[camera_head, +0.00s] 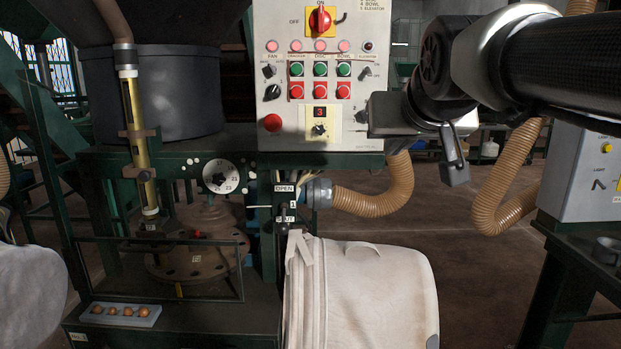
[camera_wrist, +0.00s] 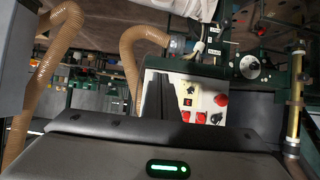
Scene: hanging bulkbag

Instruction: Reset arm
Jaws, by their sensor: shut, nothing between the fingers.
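My arm reaches in from the right edge of the head view, with its wrist in front of the lower right of the control panel. In the wrist view my gripper (camera_wrist: 157,95) shows as dark fingers closed together, overlapping the panel behind. Nothing is held. The gripper hangs clear in the air, apart from the white bag.
The control panel (camera_head: 275,95) is close to the left of my wrist. A white bag (camera_head: 370,290) hangs below. Tan hoses (camera_head: 375,204) curve beneath the arm. A grey box (camera_head: 582,175) stands right. Open floor (camera_head: 465,275) lies between bag and box.

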